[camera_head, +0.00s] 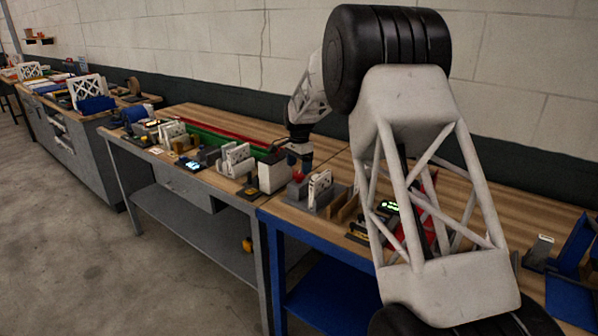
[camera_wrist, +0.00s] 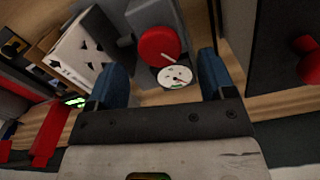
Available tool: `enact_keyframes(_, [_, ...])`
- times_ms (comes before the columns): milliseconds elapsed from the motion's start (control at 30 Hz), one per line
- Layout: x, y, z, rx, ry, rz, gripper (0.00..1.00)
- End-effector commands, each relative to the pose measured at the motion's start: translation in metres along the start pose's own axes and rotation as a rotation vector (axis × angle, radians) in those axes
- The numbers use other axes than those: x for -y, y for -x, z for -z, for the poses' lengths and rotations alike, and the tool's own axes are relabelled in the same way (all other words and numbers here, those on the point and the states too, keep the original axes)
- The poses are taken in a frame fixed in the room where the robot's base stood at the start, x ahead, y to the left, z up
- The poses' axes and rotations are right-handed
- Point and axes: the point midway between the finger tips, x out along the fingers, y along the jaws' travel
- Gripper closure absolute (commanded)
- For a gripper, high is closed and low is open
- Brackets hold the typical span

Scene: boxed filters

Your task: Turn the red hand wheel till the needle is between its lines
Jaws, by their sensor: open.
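The red hand wheel (camera_wrist: 159,46) sits on a grey block in the wrist view, with a pale mark on its face. In the head view the wheel (camera_head: 298,176) is a small red spot below my gripper. Just below the wheel in the wrist view is a white round dial (camera_wrist: 175,77) with a dark needle; its lines are too small to read. My gripper (camera_wrist: 167,82) is open, with its blue fingers on either side of the dial and wheel, not clearly touching the wheel. In the head view my gripper (camera_head: 299,152) is small and partly hidden.
A dark panel with another red knob (camera_wrist: 308,68) is at the right. In the head view a white box (camera_head: 272,176) stands close left of the wheel, and wooden slots (camera_head: 345,206) lie to its right.

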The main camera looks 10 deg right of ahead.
Motion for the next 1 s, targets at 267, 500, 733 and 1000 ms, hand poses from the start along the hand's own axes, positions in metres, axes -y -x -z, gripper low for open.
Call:
enact_keyframes(267, [0.0, 0.034, 0.0, -0.001, 0.0, 0.001, 0.24])
enact_keyframes(500, [0.0, 0.046, 0.0, 0.0, 0.0, 0.0, 0.24])
enact_keyframes(733, [0.0, 0.046, 0.0, 0.0, 0.0, 0.0, 0.24])
enact_keyframes(1000, [-0.006, 0.052, -0.003, -0.003, 0.011, 0.004, 0.24])
